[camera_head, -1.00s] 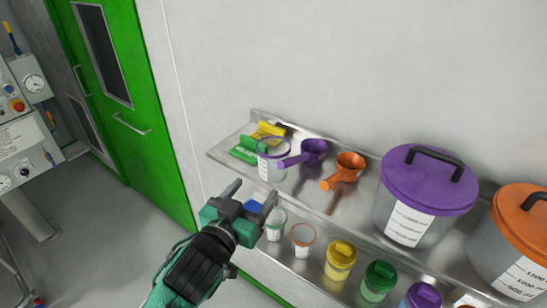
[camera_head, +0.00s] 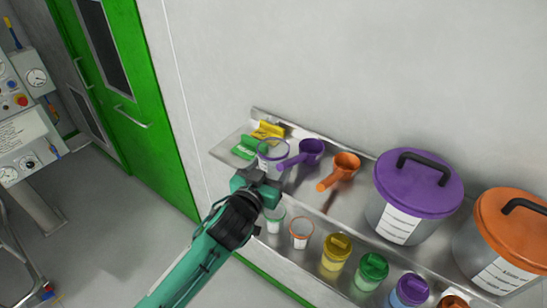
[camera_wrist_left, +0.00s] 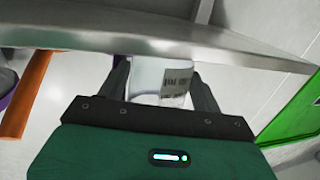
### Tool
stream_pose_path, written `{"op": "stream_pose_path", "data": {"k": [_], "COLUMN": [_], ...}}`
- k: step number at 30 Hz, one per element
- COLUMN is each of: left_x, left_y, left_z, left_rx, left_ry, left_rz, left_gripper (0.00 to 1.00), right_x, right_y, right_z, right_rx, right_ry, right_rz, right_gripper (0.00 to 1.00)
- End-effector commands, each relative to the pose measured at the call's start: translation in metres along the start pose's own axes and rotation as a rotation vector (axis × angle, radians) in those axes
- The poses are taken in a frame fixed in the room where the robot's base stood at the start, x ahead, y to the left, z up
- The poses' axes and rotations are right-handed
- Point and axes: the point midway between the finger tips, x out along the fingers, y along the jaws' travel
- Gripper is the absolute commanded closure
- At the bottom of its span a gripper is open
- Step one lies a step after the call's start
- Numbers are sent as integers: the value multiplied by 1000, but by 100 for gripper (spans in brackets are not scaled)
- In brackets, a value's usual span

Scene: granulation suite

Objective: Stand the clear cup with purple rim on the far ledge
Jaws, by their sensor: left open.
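The clear cup with purple rim (camera_head: 273,158) stands upright at the left end of the upper metal shelf (camera_head: 228,146). It has a white label, and its lower part is hidden behind my gripper in the head view. My left gripper (camera_head: 268,178) is at the front of this cup. In the left wrist view the open fingers (camera_wrist_left: 161,78) are on either side of a pale cup with a barcode label (camera_wrist_left: 177,82). I cannot tell whether they touch it. My right gripper is not in view.
A purple scoop (camera_head: 311,148) and an orange scoop (camera_head: 346,163) lie right of the cup; green and yellow items (camera_head: 245,147) lie left. Large purple-lidded (camera_head: 417,182) and orange-lidded (camera_head: 512,218) tubs stand farther right. Smaller cups and jars (camera_head: 335,252) line the lower shelf.

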Motion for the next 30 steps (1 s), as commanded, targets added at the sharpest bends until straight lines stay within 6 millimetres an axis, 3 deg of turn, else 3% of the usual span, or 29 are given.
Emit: {"op": "stream_pose_path", "data": {"k": [6,10,12,23,30], "left_x": [0,0,0,0,-4], "left_y": [0,0,0,-6,-36], "left_z": [0,0,0,-4,-22], "left_rx": [0,0,0,2,5], "left_ry": [1,0,1,3,5], "left_rz": [0,0,0,-1,-3], "left_gripper": [36,61,65,65,65], "right_x": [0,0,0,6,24], "right_y": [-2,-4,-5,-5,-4], "right_z": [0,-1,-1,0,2], "right_rx": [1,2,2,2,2], "right_ry": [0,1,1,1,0], "right_rz": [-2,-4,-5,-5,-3], "right_gripper": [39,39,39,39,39]}}
